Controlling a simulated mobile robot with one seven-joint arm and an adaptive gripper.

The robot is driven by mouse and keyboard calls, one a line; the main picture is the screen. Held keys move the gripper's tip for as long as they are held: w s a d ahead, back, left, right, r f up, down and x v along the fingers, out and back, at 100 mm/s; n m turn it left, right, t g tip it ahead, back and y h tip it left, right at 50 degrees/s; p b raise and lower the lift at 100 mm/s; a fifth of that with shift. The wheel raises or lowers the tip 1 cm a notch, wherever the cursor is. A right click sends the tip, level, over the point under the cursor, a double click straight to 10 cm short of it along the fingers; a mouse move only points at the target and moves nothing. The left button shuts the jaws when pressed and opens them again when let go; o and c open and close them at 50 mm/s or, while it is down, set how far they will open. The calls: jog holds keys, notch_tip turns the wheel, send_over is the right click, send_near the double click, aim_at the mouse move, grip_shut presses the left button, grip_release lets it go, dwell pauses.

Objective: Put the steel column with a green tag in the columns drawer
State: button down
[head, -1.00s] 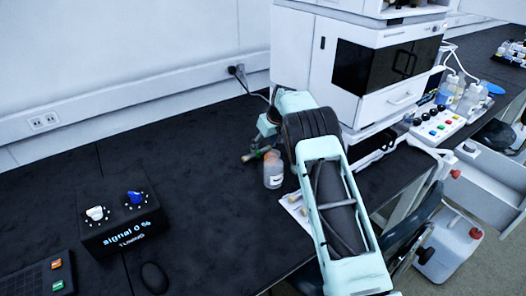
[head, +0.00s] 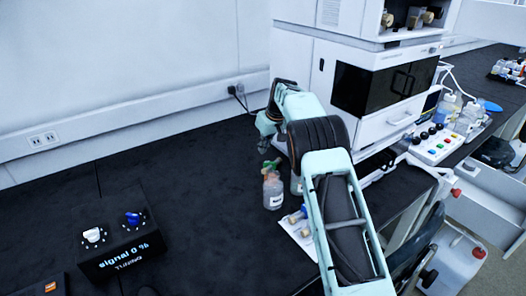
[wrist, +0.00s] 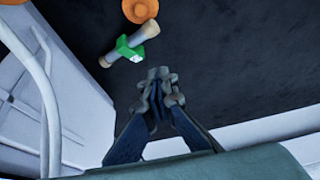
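The steel column with a green tag (wrist: 128,46) lies slantwise in the wrist view, beside an orange cap and just beyond my fingertips. In the head view its green tag (head: 270,164) shows by the top of a clear bottle; I cannot tell whether they touch. My gripper (wrist: 157,78) has its fingers drawn together with nothing seen between them, apart from the column in the picture. In the head view my gripper (head: 267,142) hangs above the bottle, partly hidden by my arm. An open white drawer (head: 488,190) is at the right; no label is readable.
The orange-capped bottle (head: 273,193) stands under my gripper. A blue-tagged column (head: 297,214) lies on a white sheet (head: 306,238). The chromatography stack (head: 305,75) stands close behind my arm. A tuning box (head: 118,241) is at the left. The bench between is clear.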

jog(key=c, duration=2.7)
grip_release()
jog(key=o, duration=2.1)
jog(key=shift+o, duration=0.2)
jog(key=shift+r, duration=0.1)
